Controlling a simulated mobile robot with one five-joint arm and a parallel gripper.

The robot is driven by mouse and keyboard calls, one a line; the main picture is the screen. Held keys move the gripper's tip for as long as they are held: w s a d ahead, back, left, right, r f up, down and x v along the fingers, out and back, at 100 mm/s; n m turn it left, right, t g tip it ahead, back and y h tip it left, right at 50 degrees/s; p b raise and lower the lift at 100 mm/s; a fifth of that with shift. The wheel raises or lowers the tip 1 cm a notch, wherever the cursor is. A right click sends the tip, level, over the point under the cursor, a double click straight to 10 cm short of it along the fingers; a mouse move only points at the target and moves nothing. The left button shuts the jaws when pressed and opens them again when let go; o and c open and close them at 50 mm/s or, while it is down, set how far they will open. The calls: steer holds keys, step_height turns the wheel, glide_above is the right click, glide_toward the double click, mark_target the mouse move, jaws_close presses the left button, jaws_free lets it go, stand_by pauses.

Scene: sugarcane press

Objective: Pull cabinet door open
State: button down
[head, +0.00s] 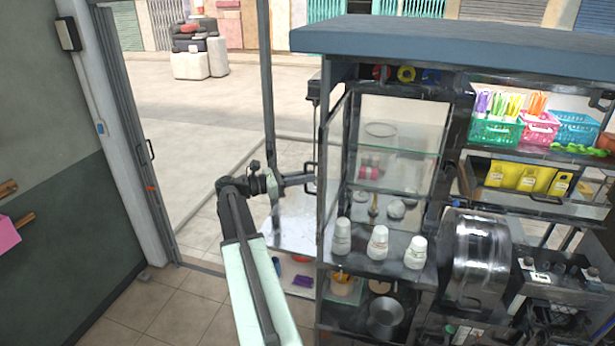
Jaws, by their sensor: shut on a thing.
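The cabinet (455,42) has a blue-grey top and a dark frame, and stands at the centre right. A dark-framed panel that looks like its glass door (324,165) shows edge-on at its left side; I cannot tell how far it stands open. A dark handle (311,178) sits at its left edge. My gripper (303,179) reaches in from the left and is shut on the handle. The fingertips are small here, so the exact contact is hard to see. White bottles (377,243) stand on a shelf inside.
Coloured baskets (495,131) and yellow packs (528,178) sit on the right shelves. A wall and an open doorway frame (130,140) are at the left. Tiled floor (150,300) is clear at the lower left.

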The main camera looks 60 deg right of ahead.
steer(key=c, duration=1.5)
jaws_free()
steer(key=shift+s, duration=0.15)
steer(key=v, duration=0.7)
steer(key=shift+w+a, duration=0.3)
steer(key=shift+w, duration=0.05)
